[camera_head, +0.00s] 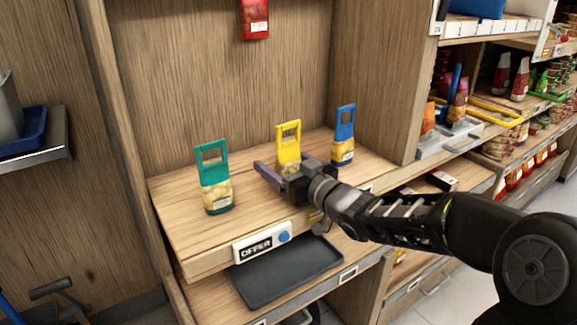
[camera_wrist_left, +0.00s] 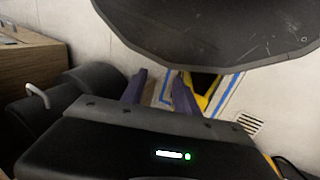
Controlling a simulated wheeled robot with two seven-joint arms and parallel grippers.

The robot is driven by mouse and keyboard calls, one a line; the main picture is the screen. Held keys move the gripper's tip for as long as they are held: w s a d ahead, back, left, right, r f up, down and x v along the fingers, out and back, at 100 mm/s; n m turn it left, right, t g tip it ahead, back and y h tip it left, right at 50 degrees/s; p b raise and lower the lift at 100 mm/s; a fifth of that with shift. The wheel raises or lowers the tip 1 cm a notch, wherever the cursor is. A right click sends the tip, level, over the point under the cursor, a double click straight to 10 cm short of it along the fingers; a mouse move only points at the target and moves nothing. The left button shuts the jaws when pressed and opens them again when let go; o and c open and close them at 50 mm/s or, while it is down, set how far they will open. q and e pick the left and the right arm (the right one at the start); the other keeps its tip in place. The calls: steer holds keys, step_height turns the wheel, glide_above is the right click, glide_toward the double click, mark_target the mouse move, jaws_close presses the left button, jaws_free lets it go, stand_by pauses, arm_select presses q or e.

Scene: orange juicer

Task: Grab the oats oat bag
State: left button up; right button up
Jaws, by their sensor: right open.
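Three bags with handle-shaped tops stand on the wooden shelf (camera_head: 180,240): a green bag (camera_head: 215,185) at left, a yellow bag (camera_head: 288,142) in the middle and a blue bag (camera_head: 344,135) at right. Their labels are too small to read, so I cannot tell which is the oats bag. My right gripper (camera_head: 276,172) is open, in front of the yellow bag, and hides its lower part. I cannot tell whether they touch. My left gripper (camera_wrist_left: 159,88) shows only in the left wrist view, with its purple fingers apart and nothing between them.
A red pack (camera_head: 254,18) hangs above the shelf. An OFFER sign (camera_head: 262,247) is on the shelf's front edge, above a dark tray (camera_head: 285,270). A wooden side wall (camera_head: 375,80) bounds the shelf at right. The shelf between green and yellow bags is clear.

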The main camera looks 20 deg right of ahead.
mark_target(287, 124)
steer(key=shift+c, duration=0.2)
steer(key=c, duration=1.4)
step_height(287, 124, up, 10)
steer(key=p, duration=0.3)
